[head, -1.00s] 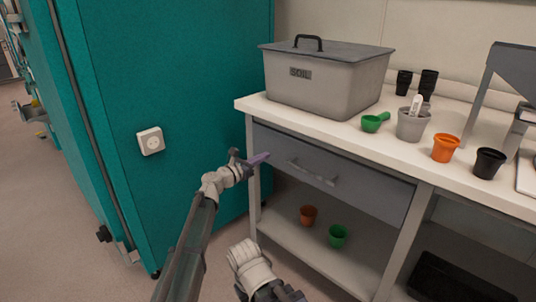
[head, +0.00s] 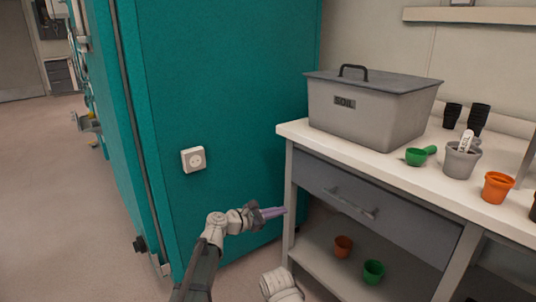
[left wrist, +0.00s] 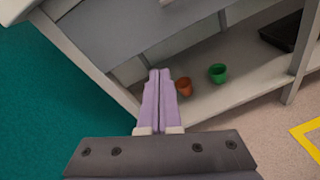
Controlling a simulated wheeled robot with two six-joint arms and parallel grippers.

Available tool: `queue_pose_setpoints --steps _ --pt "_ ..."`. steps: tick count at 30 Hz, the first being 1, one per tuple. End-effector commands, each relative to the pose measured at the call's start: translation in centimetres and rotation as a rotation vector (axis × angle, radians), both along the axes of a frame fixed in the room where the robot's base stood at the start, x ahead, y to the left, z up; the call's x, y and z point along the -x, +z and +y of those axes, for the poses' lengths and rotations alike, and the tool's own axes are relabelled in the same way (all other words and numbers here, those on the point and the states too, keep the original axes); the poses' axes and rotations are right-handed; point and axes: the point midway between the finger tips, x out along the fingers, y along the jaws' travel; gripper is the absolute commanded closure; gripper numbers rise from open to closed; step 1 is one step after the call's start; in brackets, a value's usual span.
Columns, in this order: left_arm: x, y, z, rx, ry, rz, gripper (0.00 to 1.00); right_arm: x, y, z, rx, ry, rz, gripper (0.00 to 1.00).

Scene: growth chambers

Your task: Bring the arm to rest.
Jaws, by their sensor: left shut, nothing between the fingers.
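My left gripper (head: 272,212) has purple fingers. It is in front of the left end of the workbench, below the bench top and close to the teal cabinet's side in the head view. In the left wrist view its fingers (left wrist: 159,82) lie together, with nothing between them. Part of my other arm shows at the bottom edge of the head view, but its gripper is out of frame.
The bench (head: 297,130) carries a grey soil bin (head: 365,113), a green scoop (head: 419,156) and several pots. Its drawer (head: 370,198) is shut. An orange-brown pot (head: 343,246) and a green pot (head: 373,271) stand on the lower shelf. The teal cabinet (head: 230,90) is left; open floor lies beyond.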

Motion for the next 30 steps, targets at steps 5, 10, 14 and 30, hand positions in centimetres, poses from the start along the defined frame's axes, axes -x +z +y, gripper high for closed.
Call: queue_pose_setpoints --steps 5,10,14,30 --pt "8.2 -7.4 3.8 -0.569 -0.264 -0.277 1.0 0.0 0.0 0.0 0.0 0.0 0.0 0.59" --pt "14.8 -13.3 9.8 -1.026 -0.614 -0.452 1.0 0.0 0.0 0.0 0.0 0.0 0.0 0.59" --pt "18.6 -15.7 14.3 -1.243 -0.858 -0.511 1.0 0.0 0.0 0.0 0.0 0.0 0.0 0.59" --pt "27.6 -17.3 19.2 -1.508 -1.532 -0.579 1.0 0.0 0.5 0.0 0.001 -0.001 0.0 0.59"
